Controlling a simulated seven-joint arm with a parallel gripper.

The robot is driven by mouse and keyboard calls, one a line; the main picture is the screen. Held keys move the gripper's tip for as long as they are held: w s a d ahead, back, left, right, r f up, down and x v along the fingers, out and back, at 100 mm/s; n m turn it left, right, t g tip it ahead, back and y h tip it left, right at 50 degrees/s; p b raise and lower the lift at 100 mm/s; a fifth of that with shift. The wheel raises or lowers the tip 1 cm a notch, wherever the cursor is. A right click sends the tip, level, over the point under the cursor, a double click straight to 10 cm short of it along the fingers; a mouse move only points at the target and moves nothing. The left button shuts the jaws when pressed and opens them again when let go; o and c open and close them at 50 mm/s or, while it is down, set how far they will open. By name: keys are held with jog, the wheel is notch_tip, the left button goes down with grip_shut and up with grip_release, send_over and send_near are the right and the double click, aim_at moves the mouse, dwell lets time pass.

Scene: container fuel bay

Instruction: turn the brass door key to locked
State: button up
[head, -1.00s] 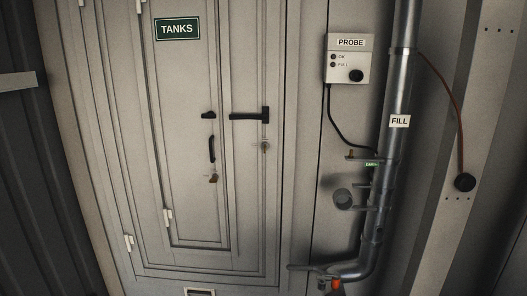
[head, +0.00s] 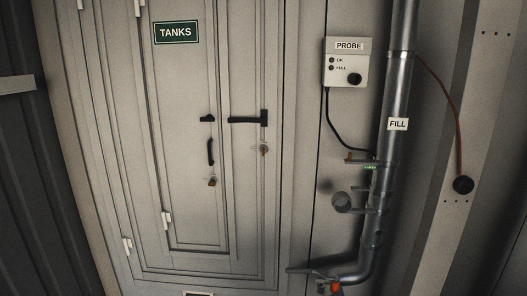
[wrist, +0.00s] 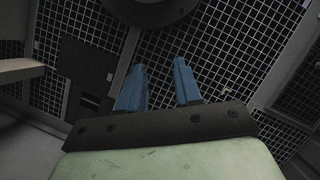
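The grey TANKS door (head: 190,90) is closed in the head view. A small brass-coloured piece (head: 212,182) hangs below the black pull handle on the inner panel. A second small lock with a key-like piece (head: 264,149) sits under the black lever handle on the right edge. Both are too small to tell how they are turned. My gripper (wrist: 159,65) shows only in the wrist view, with two blue fingers apart and nothing between them. It is away from the door, which the wrist view does not show.
A PROBE box (head: 347,63) with a dark knob is on the wall right of the door. A vertical FILL pipe (head: 397,90) with side fittings runs beside it and bends left near the floor. The wrist view shows dark mesh panels (wrist: 220,45) and a dark round object (wrist: 155,8).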

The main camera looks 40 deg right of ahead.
jog(key=w+d+r+m+t+h, duration=0.15)
jog(key=w+d+r+t, duration=0.45)
jog(key=w+d+r, duration=0.9)
jog(key=w+d+r+m+t+h, duration=0.1)
jog(key=w+d+r+m+t, duration=0.3)
jog(key=w+d+r, duration=1.05)
jog(key=w+d+r+t+h, duration=0.2)
jog(key=w+r+t+h, duration=0.15)
jog(key=r, duration=0.85)
jog(key=w+d+r+t+h, duration=0.2)
jog(key=r+t, duration=0.3)
jog(key=r, duration=0.6)
jog(key=s+d+r+t+h, duration=0.1)
jog(key=s+d+r+h, duration=0.1)
jog(key=r+h, duration=0.2)
jog(key=s+d+r+m+t+h, duration=0.1)
jog(key=s+d+r+h, duration=0.1)
jog(key=r+h, duration=0.3)
notch_tip(320, 180, up, 4)
jog(key=shift+d+f, duration=0.2)
jog(key=shift+d, duration=0.2)
jog(key=x, duration=1.3)
jog(key=shift+w+d, duration=0.2)
jog(key=shift+w, duration=0.05)
